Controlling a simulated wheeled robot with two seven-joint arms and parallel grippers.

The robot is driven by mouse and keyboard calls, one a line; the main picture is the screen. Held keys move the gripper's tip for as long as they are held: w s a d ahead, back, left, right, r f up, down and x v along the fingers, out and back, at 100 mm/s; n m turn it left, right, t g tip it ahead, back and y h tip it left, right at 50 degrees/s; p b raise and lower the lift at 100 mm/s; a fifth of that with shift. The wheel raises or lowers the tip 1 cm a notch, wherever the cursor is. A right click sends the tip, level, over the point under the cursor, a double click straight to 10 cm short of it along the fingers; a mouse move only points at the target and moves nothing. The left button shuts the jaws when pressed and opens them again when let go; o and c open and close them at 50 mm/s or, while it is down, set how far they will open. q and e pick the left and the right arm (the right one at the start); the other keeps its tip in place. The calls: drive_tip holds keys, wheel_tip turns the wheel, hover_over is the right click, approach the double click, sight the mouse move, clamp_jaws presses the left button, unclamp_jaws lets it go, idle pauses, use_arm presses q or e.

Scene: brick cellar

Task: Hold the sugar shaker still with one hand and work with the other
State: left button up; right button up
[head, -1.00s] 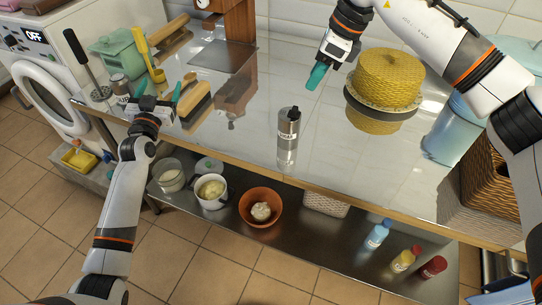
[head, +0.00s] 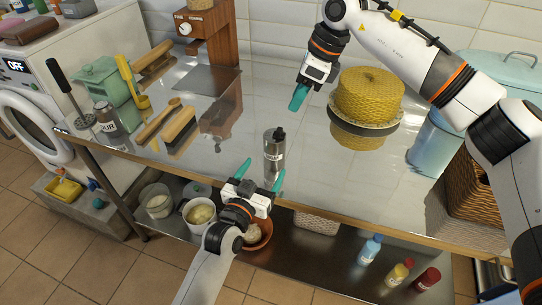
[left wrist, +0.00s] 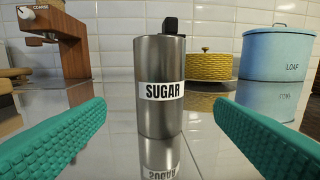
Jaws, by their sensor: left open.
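The sugar shaker (head: 274,150) is a steel cylinder with a black spout, upright on the shiny steel table top. In the left wrist view the shaker (left wrist: 160,75) faces me with its SUGAR label, centred between the fingers. My left gripper (head: 262,174) is open at the table's front edge, just in front of the shaker. Its teal fingers also show in the left wrist view (left wrist: 160,135), spread wide on both sides and apart from the shaker. My right gripper (head: 297,97) hangs over the table behind and right of the shaker. Its teal fingertips look close together, and no gap shows clearly.
A yellow woven container (head: 368,95) stands right of my right gripper, with a blue LOAF bin (head: 432,140) beyond it. A wooden grinder (head: 214,40) stands behind. The table around the shaker is clear.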

sight(278, 147)
use_arm(q)
drive_tip(key=x, duration=1)
drive_tip(key=c, duration=1.1)
